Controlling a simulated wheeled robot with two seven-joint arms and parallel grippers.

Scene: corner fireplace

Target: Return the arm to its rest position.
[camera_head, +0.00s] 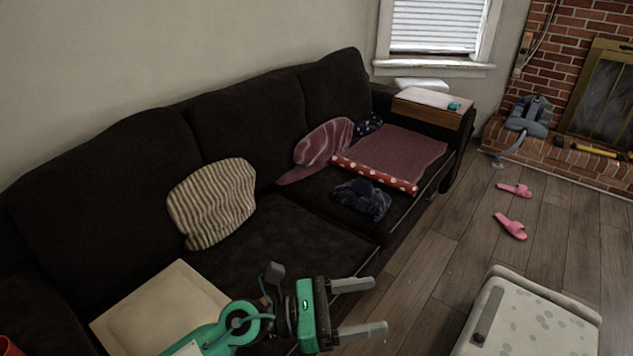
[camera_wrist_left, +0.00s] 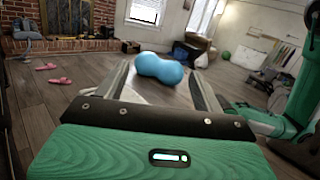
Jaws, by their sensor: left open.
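My left gripper (camera_head: 381,305) is in the lower middle of the head view, in front of the dark sofa. Its two grey fingers are spread apart and point right, with nothing between them. In the left wrist view the same gripper (camera_wrist_left: 160,70) shows its fingers apart at the top of its green body. The forearm runs in from the bottom left. My right gripper is in neither view. A green arm link shows at the right edge of the wrist view.
A dark sofa (camera_head: 270,237) runs along the wall, with a striped pillow (camera_head: 212,203) and a beige board (camera_head: 160,310). A pale patterned box-like piece (camera_head: 540,325) stands at bottom right. Pink slippers (camera_head: 511,226) lie on open wood floor. A blue peanut-shaped object (camera_wrist_left: 158,68) lies beyond the fingers.

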